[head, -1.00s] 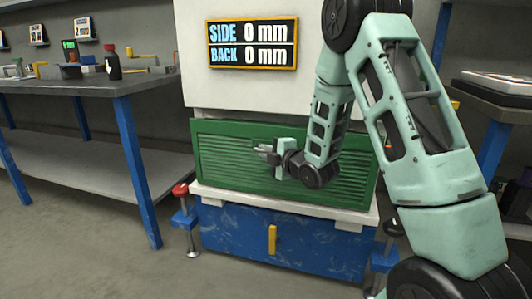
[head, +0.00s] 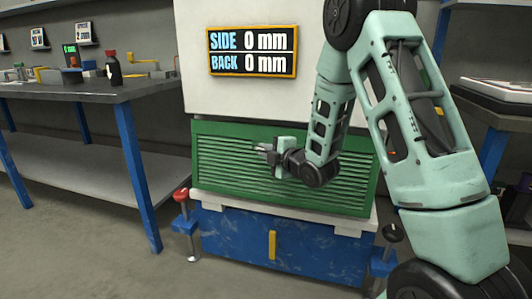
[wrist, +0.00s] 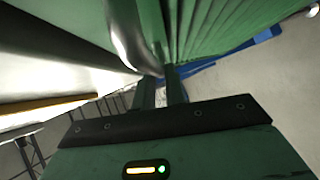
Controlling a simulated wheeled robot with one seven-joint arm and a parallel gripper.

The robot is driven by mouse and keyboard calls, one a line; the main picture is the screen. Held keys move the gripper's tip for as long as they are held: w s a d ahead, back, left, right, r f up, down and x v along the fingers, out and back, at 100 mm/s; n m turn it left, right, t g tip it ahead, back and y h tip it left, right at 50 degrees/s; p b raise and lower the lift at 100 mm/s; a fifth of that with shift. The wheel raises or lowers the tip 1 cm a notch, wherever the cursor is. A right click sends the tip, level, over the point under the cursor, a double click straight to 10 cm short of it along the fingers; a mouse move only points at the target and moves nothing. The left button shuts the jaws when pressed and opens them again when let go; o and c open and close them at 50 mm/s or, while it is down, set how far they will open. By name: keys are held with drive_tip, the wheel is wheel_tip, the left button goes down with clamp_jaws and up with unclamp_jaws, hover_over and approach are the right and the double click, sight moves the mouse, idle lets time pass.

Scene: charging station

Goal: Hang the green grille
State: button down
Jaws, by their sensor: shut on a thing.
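The green grille (head: 225,172) is a wide, slatted panel. It stands upright against the front of the white cabinet (head: 195,98), below its display. My gripper (head: 268,153) is at the middle of the grille's front, shut on its handle. In the wrist view the fingers (wrist: 160,92) meet near a shiny metal part, and the slatted face of the grille (wrist: 215,30) fills the upper right. The back of the grille and whatever holds it there are hidden.
The display (head: 253,51) reads SIDE 0 mm and BACK 0 mm. A blue base (head: 235,235) with a white ledge is under the grille, with red-topped (head: 181,195) and black-topped (head: 392,233) clamps beside it. A workbench (head: 90,95) stands left; shelving (head: 490,110) stands right.

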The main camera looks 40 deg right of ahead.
drive_tip(key=shift+r, duration=0.2)
drive_tip(key=shift+r, duration=0.35)
idle(0.4)
drive_tip(key=s+a+b, duration=0.4)
drive_tip(key=s+a, duration=0.1)
drive_tip(key=a, duration=0.1)
drive_tip(key=shift+a+f, duration=0.25)
idle(0.4)
drive_tip(key=shift+a+b, duration=0.1)
drive_tip(key=shift+b, duration=0.3)
